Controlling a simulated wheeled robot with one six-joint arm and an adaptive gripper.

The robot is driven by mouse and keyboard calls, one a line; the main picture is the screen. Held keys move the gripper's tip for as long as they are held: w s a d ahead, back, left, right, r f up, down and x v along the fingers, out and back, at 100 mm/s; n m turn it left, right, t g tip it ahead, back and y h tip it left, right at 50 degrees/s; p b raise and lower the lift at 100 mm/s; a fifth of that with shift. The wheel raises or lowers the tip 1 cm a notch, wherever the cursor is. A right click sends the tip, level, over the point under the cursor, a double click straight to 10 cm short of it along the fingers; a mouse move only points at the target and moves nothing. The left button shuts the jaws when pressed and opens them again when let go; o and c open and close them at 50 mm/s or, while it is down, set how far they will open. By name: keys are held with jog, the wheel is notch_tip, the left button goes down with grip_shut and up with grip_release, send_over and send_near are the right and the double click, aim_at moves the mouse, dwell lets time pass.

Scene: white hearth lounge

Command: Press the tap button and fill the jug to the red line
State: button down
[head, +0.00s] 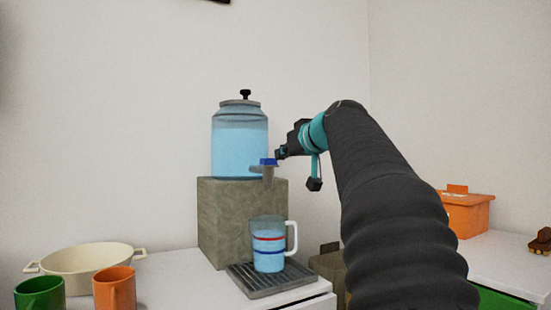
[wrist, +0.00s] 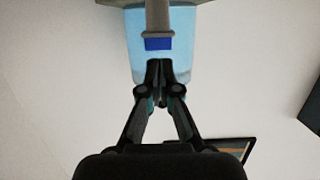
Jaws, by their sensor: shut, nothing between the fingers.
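The glass water dispenser (head: 240,145) holds blue water and stands on a stone block. Its tap (head: 262,171) has a blue button (head: 268,161) on top; the button also shows in the wrist view (wrist: 158,43). My gripper (head: 281,153) is shut and empty, its tips just above and right of the button. In the wrist view its closed fingertips (wrist: 158,66) point at the button with a small gap. The clear jug (head: 268,260) stands upright under the tap, with a red line above a blue line. Blue water shows in it to about the red line; the exact level is hard to tell.
The jug stands on a dark slatted drip tray (head: 296,279) at the counter's edge. A cream pan (head: 85,258), a green mug (head: 40,294) and an orange mug (head: 115,288) are at left. An orange box (head: 466,216) stands at right behind my arm.

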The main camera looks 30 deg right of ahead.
jog(key=shift+r+v, duration=0.25)
jog(key=shift+v, duration=1.05)
jog(key=shift+a, duration=0.1)
